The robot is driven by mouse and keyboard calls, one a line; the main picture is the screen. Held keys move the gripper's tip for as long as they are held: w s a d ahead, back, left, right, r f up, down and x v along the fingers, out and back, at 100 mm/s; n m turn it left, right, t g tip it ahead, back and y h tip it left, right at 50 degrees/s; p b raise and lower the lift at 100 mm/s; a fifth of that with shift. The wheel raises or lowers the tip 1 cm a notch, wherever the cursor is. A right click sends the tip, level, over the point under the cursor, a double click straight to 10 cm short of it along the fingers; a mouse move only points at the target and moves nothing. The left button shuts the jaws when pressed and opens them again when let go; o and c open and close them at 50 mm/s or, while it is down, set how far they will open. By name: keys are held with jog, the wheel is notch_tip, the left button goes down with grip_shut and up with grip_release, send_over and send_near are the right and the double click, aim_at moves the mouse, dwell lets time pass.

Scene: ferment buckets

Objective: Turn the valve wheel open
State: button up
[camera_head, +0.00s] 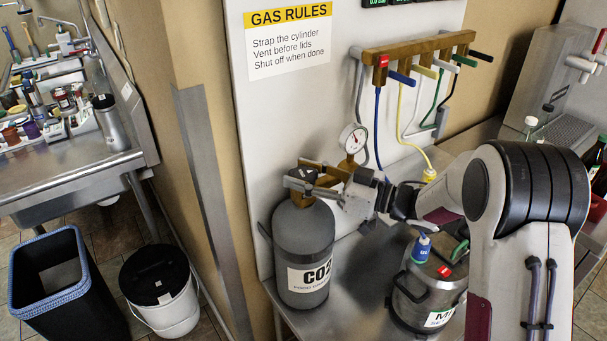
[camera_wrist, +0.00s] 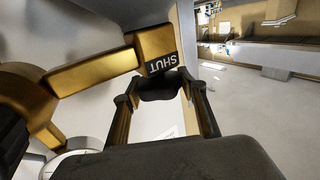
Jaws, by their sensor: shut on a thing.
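The grey CO2 cylinder (camera_head: 303,240) stands upright against the white wall panel in the head view, with a brass valve (camera_head: 338,173) on top. In the wrist view the brass valve body (camera_wrist: 92,76) carries a black label reading SHUT (camera_wrist: 163,65). A dark piece that looks like the valve wheel (camera_wrist: 159,90) sits between my fingertips in the wrist view. My gripper (camera_head: 303,184) reaches in from the right at the cylinder's top and is shut on the wheel. In the head view the fingers and valve hide the wheel. The wheel's turn angle cannot be told.
A pressure gauge (camera_head: 353,138) rises just behind the valve. A lidded metal pot (camera_head: 425,292) with a blue-topped fitting stands right of the cylinder, below my arm. A bin (camera_head: 62,290) and white bucket (camera_head: 160,295) are at left.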

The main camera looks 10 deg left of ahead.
jog(key=shift+r+n+g, duration=0.15)
jog(key=shift+n+g, duration=0.65)
jog(key=shift+g, duration=0.4)
jog(key=o, duration=1.1)
jog(key=shift+d, duration=0.1)
jog(key=shift+d, duration=0.4)
jog(key=d, duration=0.3)
jog(key=s+d, duration=0.1)
jog(key=d, duration=0.7)
jog(key=shift+s, duration=0.2)
